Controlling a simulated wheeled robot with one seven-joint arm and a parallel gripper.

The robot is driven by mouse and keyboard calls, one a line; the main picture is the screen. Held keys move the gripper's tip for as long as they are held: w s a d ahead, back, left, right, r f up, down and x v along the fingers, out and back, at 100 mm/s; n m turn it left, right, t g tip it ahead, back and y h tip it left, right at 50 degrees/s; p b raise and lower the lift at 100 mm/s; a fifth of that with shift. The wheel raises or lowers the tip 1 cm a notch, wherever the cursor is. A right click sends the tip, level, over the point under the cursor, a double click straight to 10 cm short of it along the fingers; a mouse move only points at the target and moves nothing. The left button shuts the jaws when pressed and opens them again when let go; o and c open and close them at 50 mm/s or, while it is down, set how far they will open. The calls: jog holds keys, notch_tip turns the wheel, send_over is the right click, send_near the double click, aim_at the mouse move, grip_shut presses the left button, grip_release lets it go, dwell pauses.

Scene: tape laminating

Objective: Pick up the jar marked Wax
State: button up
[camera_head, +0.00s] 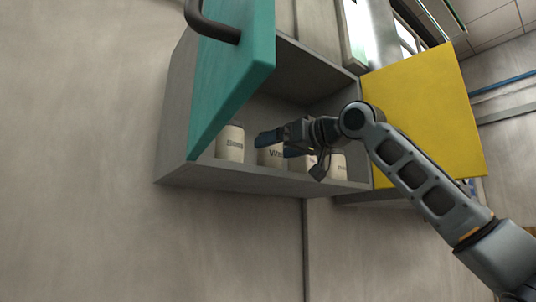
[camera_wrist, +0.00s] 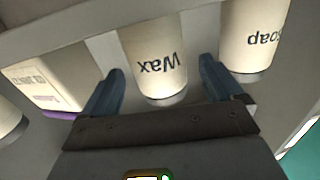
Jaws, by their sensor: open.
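The jar marked Wax (camera_wrist: 155,60) is cream with dark letters, upside down in the wrist view. My gripper (camera_wrist: 162,66) is open, one finger on each side of this jar, with gaps visible between fingers and jar. In the head view, my gripper (camera_head: 280,143) reaches into the open cabinet in front of a cream jar (camera_head: 271,158) whose label is partly hidden by a finger; it appears to be the same jar. It stands upright on the cabinet floor.
A jar marked Soap (camera_wrist: 254,38) stands close beside it, and a pale box-like container with purple (camera_wrist: 40,85) on the other side. The grey cabinet (camera_head: 240,178) has a teal door (camera_head: 235,75) open at left and a yellow door (camera_head: 425,110) at right.

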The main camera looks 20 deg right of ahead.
aim_at(265, 153)
jog(key=shift+f+p+x, duration=0.15)
jog(key=shift+p+x, duration=0.2)
jog(key=shift+x, duration=1)
jog(key=shift+f+p+x, duration=0.15)
jog(key=shift+p+x, duration=0.15)
jog(key=shift+x, duration=1)
jog(key=shift+d, duration=0.1)
jog(key=c, duration=1.2)
